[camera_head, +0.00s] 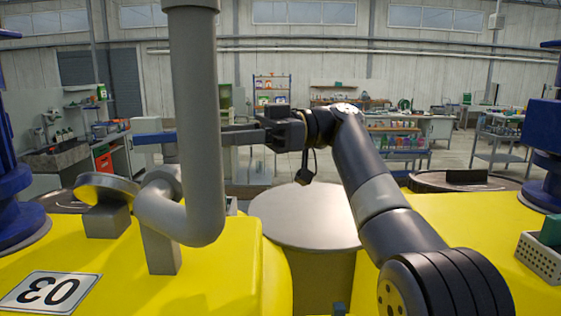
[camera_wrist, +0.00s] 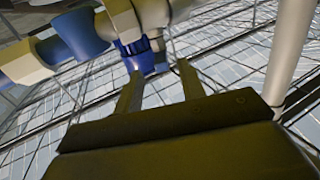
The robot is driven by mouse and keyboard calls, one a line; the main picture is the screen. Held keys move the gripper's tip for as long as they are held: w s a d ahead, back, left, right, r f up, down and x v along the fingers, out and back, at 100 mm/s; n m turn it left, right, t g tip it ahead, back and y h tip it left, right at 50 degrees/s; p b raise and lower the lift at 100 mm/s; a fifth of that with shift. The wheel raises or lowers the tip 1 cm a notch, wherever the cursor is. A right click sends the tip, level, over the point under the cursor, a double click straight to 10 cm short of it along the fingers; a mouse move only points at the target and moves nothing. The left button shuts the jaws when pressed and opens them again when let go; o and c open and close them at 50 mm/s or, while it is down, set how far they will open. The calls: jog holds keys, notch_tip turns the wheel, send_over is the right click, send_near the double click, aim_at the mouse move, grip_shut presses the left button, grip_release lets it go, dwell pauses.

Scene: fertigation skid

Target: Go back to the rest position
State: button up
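My gripper (camera_head: 232,133) is raised at the middle of the head view, pointing left, with its far end partly behind a thick grey pipe (camera_head: 200,130). In the wrist view, the two fingers of my gripper (camera_wrist: 158,72) stand apart with nothing held between them. A blue bar (camera_head: 155,138) shows left of the pipe, in line with the fingers; I cannot tell whether it belongs to my gripper. Blue and white pipework (camera_wrist: 75,38) lies beyond the fingertips in the wrist view.
Yellow tanks (camera_head: 225,270) stand close on both sides, with a round grey lid (camera_head: 305,215) between them. Blue fittings rise at left (camera_head: 15,190) and right (camera_head: 545,145). A white basket (camera_head: 540,262) sits at the right. Shelves and benches stand far behind.

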aim_at(168, 141)
jog(key=p+x, duration=0.1)
jog(key=x, duration=0.9)
jog(key=shift+d, duration=0.1)
jog(key=shift+f+m+t+b, duration=0.2)
jog(key=shift+m+t+b, duration=0.1)
jog(key=shift+t+b, duration=0.1)
jog(key=shift+d+r+m+t+y, duration=0.2)
jog(key=shift+m+t+y, duration=0.3)
jog(key=shift+t, duration=0.3)
jog(key=shift+w+a+t, duration=0.1)
jog(key=shift+t, duration=0.2)
jog(key=shift+g, duration=0.5)
